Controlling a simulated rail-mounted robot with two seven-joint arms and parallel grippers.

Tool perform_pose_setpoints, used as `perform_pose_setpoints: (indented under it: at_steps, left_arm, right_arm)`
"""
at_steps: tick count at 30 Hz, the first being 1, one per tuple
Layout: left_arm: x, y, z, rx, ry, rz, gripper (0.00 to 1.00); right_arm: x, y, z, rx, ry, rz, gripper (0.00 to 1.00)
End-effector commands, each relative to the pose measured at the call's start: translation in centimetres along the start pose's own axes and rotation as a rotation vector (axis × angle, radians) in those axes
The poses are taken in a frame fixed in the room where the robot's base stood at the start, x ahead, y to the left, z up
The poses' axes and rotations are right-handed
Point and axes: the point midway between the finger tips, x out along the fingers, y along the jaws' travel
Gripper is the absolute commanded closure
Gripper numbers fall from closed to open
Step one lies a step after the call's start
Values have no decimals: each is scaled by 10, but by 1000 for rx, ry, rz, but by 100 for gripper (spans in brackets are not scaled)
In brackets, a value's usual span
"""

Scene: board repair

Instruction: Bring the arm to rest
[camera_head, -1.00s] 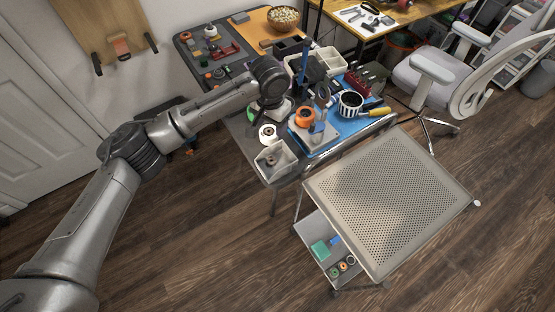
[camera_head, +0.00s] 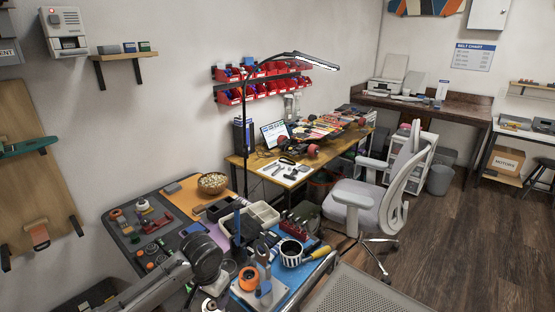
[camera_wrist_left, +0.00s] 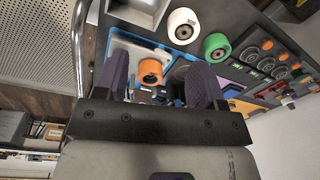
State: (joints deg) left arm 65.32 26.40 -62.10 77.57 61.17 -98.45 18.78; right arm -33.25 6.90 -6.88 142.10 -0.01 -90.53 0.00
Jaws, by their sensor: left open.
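My left arm (camera_head: 150,290) comes in from the lower left over the workbench in the head view. Its gripper (camera_head: 243,250) is small and partly lost among dark items above the blue mat. In the left wrist view, the two dark fingers of the left gripper (camera_wrist_left: 160,78) stand wide apart with nothing clamped between them. An orange wheel (camera_wrist_left: 150,71) lies beyond the fingers on the bench; it also shows in the head view (camera_head: 248,278). My right gripper is not in view.
A white wheel (camera_wrist_left: 183,26) and green wheel (camera_wrist_left: 216,46) lie near the fingers. A striped cup (camera_head: 291,254), grey trays and a lamp (camera_head: 300,58) crowd the bench. A perforated cart top (camera_head: 360,293) and office chair (camera_head: 375,200) stand to the right. Open floor lies further right.

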Motion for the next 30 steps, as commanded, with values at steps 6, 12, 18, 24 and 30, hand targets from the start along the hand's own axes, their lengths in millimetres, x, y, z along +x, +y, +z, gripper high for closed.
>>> perform_pose_setpoints:
  at_steps: [6, 12, 18, 24, 30]
  left_arm:
    - [-57, 9, -27, 246, 277, -239, 36]
    - [-140, 29, -41, 351, 559, -383, 36]
    - [-193, 58, -22, 376, 836, -459, 36]
    - [-192, 65, 20, 278, 998, -447, 36]
    - [-149, 56, 79, 102, 1032, -386, 36]
  right_arm:
    - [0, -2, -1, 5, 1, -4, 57]
    - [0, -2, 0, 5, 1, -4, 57]
    - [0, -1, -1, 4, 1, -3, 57]
    - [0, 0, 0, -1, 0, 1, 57]
    - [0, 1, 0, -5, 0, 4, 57]
